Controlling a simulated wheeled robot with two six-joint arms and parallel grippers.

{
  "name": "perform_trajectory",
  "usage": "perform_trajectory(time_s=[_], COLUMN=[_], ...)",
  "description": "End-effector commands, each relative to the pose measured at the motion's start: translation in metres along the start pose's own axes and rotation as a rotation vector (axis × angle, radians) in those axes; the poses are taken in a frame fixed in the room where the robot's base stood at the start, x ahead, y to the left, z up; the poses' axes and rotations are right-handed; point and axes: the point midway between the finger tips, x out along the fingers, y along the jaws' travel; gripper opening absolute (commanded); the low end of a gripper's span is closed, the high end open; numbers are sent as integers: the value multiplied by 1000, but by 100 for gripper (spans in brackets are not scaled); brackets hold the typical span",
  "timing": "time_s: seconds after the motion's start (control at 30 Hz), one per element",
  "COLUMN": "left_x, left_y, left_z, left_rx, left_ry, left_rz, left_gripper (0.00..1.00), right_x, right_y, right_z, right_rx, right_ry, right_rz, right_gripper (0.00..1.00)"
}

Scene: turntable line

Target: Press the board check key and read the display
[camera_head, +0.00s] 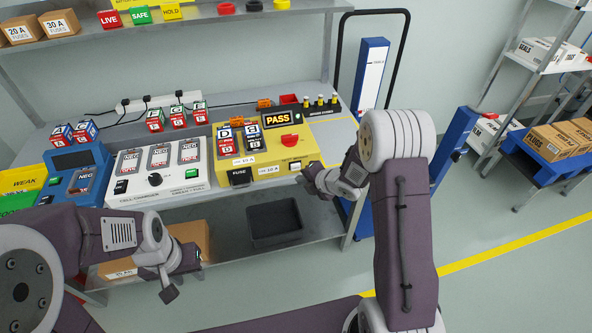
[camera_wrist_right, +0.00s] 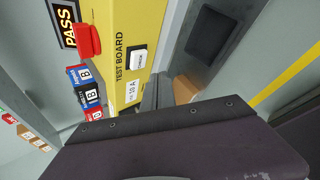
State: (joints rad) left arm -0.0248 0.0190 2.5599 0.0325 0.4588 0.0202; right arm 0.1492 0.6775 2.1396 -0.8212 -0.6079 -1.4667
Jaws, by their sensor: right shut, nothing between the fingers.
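My right gripper (camera_head: 304,179) is shut and empty, close to the board's front right corner by the key. I cannot tell whether it touches the key. My left gripper (camera_head: 167,288) hangs in front of the bench, away from the board.
A white cell charger (camera_head: 158,187) and a blue tester (camera_head: 78,180) stand to the left. A dark bin (camera_head: 274,222) sits on the lower shelf.

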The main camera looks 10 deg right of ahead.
Motion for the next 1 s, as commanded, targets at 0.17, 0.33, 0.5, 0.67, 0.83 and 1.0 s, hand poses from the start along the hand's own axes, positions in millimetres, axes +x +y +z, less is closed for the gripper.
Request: perform_trajectory(time_s=[0.17,0.33,0.5,0.67,0.83,1.0], left_x=[12,16,15,15,15,15], left_y=[0,0,0,0,0,0], left_z=[1,2,2,2,2,2], left_rx=[0,0,0,0,0,0], left_ry=[0,0,0,0,0,0], left_rz=[0,0,0,0,0,0], left_gripper=[36,36,36,36,36,36], right_x=[-11,-20,-21,-21,-21,-21], right_y=[-11,-15,-15,-15,-15,-15], right_z=[-9,-14,-15,-15,-15,-15], right_rx=[1,1,0,0,0,0], right_ry=[-2,-2,-1,-1,-1,-1], right_rz=[0,1,0,0,0,0], right_gripper=[0,0,0,0,0,0])
